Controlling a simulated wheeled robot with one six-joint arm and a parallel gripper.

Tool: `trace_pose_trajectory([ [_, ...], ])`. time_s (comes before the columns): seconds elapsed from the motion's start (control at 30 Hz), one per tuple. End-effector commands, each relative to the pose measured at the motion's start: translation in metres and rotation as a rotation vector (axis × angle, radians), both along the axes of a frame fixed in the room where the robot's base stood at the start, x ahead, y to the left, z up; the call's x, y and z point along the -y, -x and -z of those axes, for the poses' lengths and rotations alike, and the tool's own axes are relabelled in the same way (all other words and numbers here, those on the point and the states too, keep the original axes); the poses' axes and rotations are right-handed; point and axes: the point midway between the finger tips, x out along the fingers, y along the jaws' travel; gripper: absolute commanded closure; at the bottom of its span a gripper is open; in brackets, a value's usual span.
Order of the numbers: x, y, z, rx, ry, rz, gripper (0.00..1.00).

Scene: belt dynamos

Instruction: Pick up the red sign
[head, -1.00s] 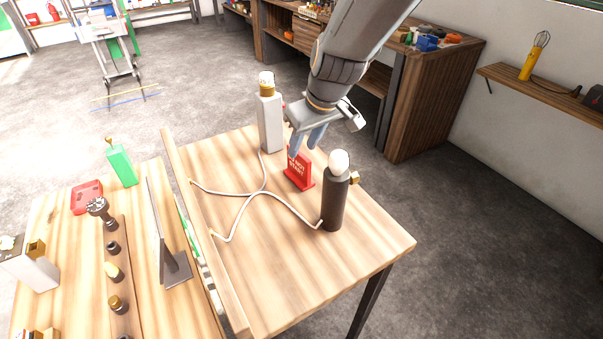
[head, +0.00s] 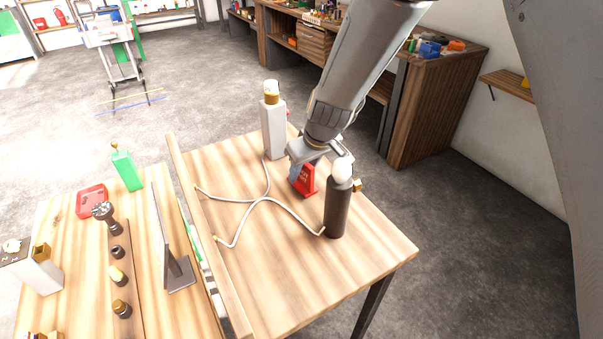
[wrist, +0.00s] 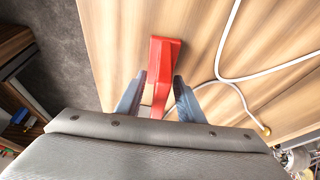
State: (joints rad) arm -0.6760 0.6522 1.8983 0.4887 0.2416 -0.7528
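The red sign (head: 306,181) stands on the wooden table between the white-grey dynamo block and the dark cylinder. It also shows in the wrist view (wrist: 165,62), seen from above. My gripper (head: 297,170) is lowered over the sign. In the wrist view its two blue-grey fingers (wrist: 157,98) are spread on either side of the sign's upper part, with a gap visible on the right and a small one on the left. In the head view my gripper hides the sign's upper part.
A dark cylinder (head: 338,208) with a white bulb stands close to the right of the sign. A tall pale block (head: 273,130) stands behind left. A white cable (head: 255,203) lies on the table (head: 300,275) to the left. The table's front is clear.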

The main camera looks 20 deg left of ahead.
Motion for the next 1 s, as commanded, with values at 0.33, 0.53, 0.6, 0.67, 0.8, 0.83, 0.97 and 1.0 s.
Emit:
trace_pose_trajectory([
  [0.33,-0.001,-0.001,0.004,0.000,0.000,-0.001,0.69],
  [0.53,-0.001,-0.001,0.004,0.000,0.000,-0.001,1.00],
  [0.6,-0.001,-0.001,0.004,0.000,0.000,-0.001,1.00],
  [0.67,-0.002,-0.001,0.004,0.001,-0.001,-0.001,1.00],
  [0.8,-0.002,-0.001,0.003,0.001,-0.001,-0.001,1.00],
  [0.83,-0.002,-0.001,0.003,0.001,-0.001,-0.001,1.00],
  [0.97,-0.002,-0.002,-0.009,0.004,-0.002,-0.002,1.00],
  [1.0,-0.002,-0.002,-0.015,0.003,-0.003,-0.002,1.00],
])
